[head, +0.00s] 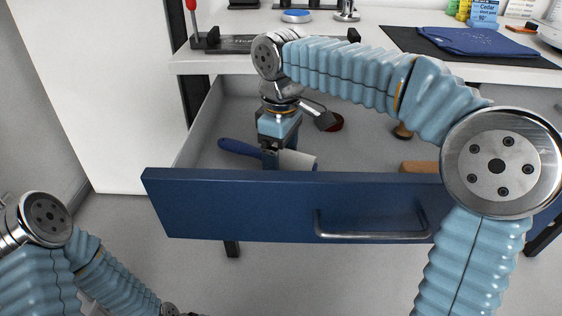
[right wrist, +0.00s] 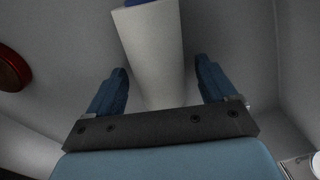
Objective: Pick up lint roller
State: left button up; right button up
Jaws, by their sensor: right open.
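The lint roller lies in the open drawer, with a blue handle (head: 238,147) pointing left and a white roller (head: 298,160) to the right. My right gripper (head: 270,160) points down into the drawer over the lint roller, hiding its middle. In the right wrist view the white roller (right wrist: 152,55) runs between the two spread fingers of my right gripper (right wrist: 162,75), with a gap on each side.
The blue drawer front (head: 230,205) with its metal handle (head: 370,236) stands close before the right gripper. A dark red round thing (head: 335,122), a wooden knob-like item (head: 402,131) and a brown block (head: 419,167) also lie in the drawer. The white tabletop (head: 385,65) overhangs behind.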

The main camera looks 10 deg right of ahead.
jog(key=shift+f, duration=0.3)
jog(key=c, duration=1.2)
notch_tip(320, 180, up, 10)
jog(key=shift+f+p, duration=0.25)
jog(key=shift+p, duration=0.85)
notch_tip(320, 180, up, 7)
jog(key=p, duration=0.2)
notch_tip(320, 180, down, 6)
jog(key=shift+r+b, duration=0.1)
jog(key=shift+b, duration=0.9)
notch_tip(320, 180, up, 7)
jog(key=p, duration=0.2)
notch_tip(320, 180, down, 8)
jog(key=shift+r+b, duration=0.2)
jog(key=shift+b, duration=0.85)
